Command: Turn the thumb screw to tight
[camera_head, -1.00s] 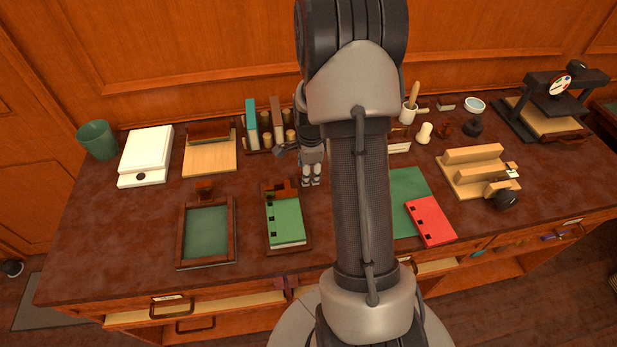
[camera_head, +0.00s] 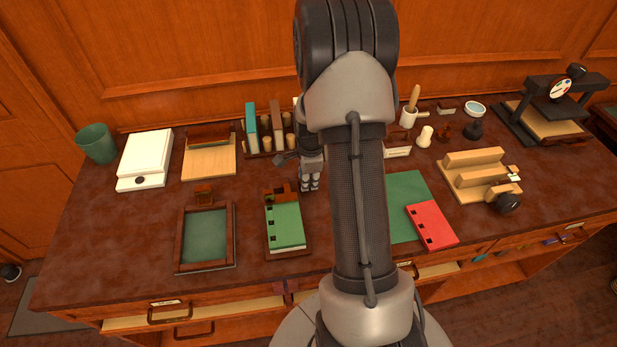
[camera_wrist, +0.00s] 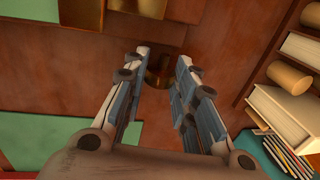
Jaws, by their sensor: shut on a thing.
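My gripper (camera_head: 310,184) points down at the middle of the table, just right of the wooden tray with the green book. In the wrist view, my gripper (camera_wrist: 162,62) has its two fingers around a small brass-brown round piece, which looks like the thumb screw (camera_wrist: 160,72). The fingers are shut on its sides. In the head view my gripper and arm hide the thumb screw. How tight it is cannot be seen.
A green book (camera_head: 285,225) lies in a tray front-left of my gripper. A rack with upright books (camera_head: 251,125) stands behind it. A red book (camera_head: 432,224) lies on a green mat (camera_head: 405,188) to the right. A black press (camera_head: 514,118) stands far right.

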